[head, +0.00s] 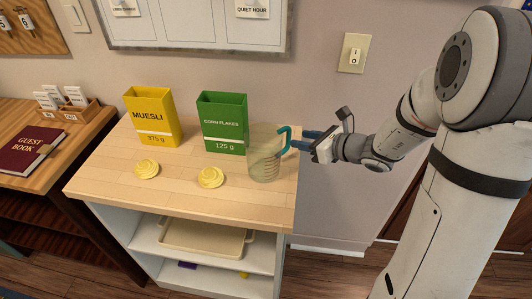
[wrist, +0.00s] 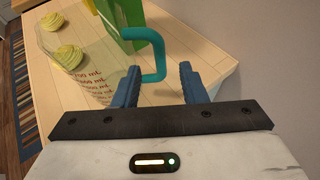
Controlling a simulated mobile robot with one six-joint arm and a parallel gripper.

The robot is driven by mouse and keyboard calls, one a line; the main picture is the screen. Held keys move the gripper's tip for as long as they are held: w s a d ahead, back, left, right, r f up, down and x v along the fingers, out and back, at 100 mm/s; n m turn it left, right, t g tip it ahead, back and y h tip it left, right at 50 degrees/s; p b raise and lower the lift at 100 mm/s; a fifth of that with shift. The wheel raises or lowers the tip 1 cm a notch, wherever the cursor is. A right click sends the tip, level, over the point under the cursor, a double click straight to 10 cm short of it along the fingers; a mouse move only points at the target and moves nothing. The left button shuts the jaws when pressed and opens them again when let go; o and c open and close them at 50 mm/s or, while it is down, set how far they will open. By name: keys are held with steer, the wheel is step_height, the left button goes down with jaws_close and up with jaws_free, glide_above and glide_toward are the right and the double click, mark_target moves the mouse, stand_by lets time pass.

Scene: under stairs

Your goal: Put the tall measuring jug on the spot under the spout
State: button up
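The tall measuring jug (head: 265,158) is clear, with a teal handle (head: 286,139), and stands upright near the right end of the wooden counter. In the wrist view its clear wall with red markings (wrist: 86,85) is at the left. My gripper (head: 303,140) is at the jug's right, level with the handle. In the wrist view my gripper (wrist: 160,76) has its blue fingers apart, one on each side of the handle's lower part (wrist: 160,62), with gaps visible. I cannot make out a spout or a marked spot in either view.
A yellow muesli box (head: 153,117) and a green corn flakes box (head: 222,122) stand behind on the counter (head: 180,200). Two yellow swirled mounds (head: 147,169) (head: 211,177) lie in front. A beige tray (head: 205,238) is on the shelf below. The counter's front strip is clear.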

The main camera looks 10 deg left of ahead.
mark_target(288, 148)
steer(key=p+x, duration=0.1)
steer(key=x, duration=0.5)
steer(key=shift+w, duration=0.1)
jaws_close()
stand_by(0.4)
